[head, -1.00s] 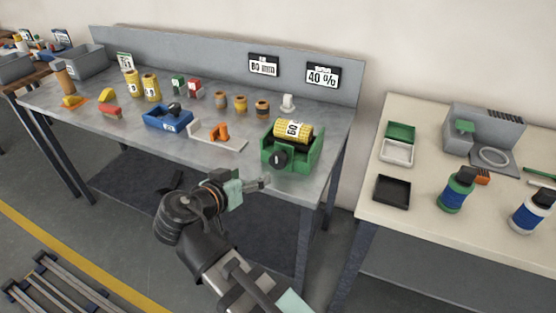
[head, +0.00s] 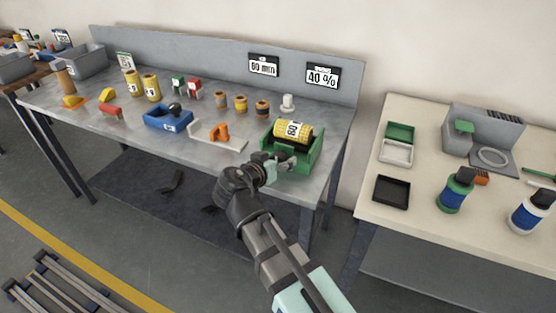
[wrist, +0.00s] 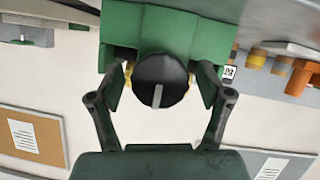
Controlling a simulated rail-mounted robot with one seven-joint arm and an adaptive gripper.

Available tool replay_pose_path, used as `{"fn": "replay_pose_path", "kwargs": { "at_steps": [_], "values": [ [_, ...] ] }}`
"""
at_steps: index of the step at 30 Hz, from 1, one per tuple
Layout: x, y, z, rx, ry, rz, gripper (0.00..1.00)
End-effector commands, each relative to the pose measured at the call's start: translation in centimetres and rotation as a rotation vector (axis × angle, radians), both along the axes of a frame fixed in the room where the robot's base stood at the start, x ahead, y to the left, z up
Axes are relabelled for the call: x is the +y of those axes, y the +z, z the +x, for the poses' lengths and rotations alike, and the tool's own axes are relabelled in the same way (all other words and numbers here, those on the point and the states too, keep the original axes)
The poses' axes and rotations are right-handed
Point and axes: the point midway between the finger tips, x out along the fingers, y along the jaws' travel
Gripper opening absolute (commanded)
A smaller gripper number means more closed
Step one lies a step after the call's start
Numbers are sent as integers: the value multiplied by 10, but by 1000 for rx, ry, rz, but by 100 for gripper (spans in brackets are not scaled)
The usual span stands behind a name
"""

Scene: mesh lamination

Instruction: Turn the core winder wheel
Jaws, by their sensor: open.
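The core winder (head: 312,158) is a green cradle at the right end of the grey bench, holding a yellow roll (head: 292,131) labelled 60. Its round black wheel (wrist: 160,80) shows in the middle of the wrist view, on the green face of the winder. My gripper (wrist: 160,88) is open, with one finger on each side of the wheel. A gap shows between the fingers and the wheel in the wrist view. In the head view my gripper (head: 281,164) is at the winder's front and hides the wheel.
A cream table (head: 420,220) with trays and bottles stands to the right.

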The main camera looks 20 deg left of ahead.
Motion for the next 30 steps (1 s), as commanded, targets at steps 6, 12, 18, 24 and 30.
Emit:
{"fn": "replay_pose_path", "kwargs": {
  "at_steps": [6, 12, 18, 24, 30],
  "values": [
    [0, -1, 1, 0, 0, 0, 78],
    [0, 0, 1, 0, 0, 0, 32],
    [0, 0, 1, 0, -1, 0, 17],
    [0, 0, 1, 0, -1, -20, 17],
    [1, 0, 2, 2, -1, -98, 17]
  ]
}}
